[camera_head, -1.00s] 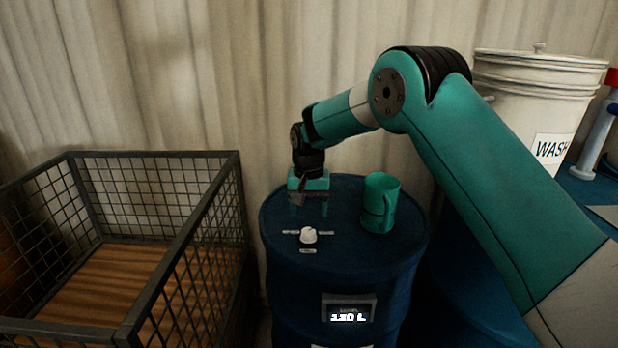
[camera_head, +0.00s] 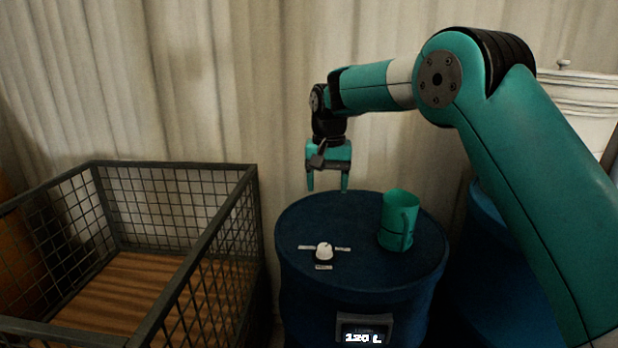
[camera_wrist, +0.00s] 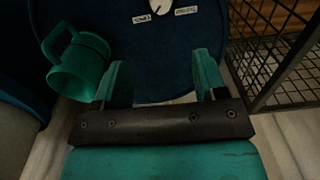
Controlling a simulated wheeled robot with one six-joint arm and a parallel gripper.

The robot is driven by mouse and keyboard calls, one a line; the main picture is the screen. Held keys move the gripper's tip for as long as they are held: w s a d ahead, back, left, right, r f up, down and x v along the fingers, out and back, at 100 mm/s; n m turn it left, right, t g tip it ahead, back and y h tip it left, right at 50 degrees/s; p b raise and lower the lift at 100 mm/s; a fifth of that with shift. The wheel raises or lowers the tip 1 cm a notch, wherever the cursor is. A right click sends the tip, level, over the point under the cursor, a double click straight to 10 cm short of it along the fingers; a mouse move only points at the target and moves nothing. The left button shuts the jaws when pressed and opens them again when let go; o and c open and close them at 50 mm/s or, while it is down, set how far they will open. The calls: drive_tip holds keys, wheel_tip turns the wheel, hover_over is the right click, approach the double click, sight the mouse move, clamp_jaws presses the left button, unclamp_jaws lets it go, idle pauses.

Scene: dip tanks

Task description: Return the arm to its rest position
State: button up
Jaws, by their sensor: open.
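My gripper (camera_head: 327,184) is open and empty, its two green fingers pointing down above the back of the blue drum (camera_head: 335,281). It also shows in the wrist view (camera_wrist: 160,84), with nothing between the fingers. My arm is bent, its elbow high at the upper right of the head view. A green mug (camera_head: 398,222) stands upright on the drum's top, to the right of and apart from my gripper. The mug also shows at the left of the wrist view (camera_wrist: 78,68). A white knob (camera_head: 323,251) with small labels around it sits on the drum's top.
A wire-mesh crate (camera_head: 251,200) with a wooden floor stands left of the drum. A white lidded bucket (camera_head: 578,100) is behind my arm at the right. A pale curtain (camera_head: 230,80) hangs close behind. The drum's display (camera_head: 364,336) appears to read 120 L.

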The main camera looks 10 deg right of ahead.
drive_tip(key=s+a+r+n+y, duration=0.1)
drive_tip(key=s+a+r+n, duration=0.15)
drive_tip(key=s, duration=0.75)
drive_tip(key=s+a+r+n+y, duration=0.1)
drive_tip(key=s+r+n, duration=0.25)
drive_tip(key=s, duration=0.55)
drive_tip(key=s+f+n+y, duration=0.1)
drive_tip(key=s+n, duration=0.1)
drive_tip(key=s, duration=0.8)
drive_tip(key=s+a+f+n+y, duration=0.1)
drive_tip(key=s+f+n, duration=0.1)
drive_tip(key=s, duration=0.8)
drive_tip(key=shift+f+n, duration=0.2)
drive_tip(key=shift+n, duration=0.2)
drive_tip(key=shift+w, duration=0.1)
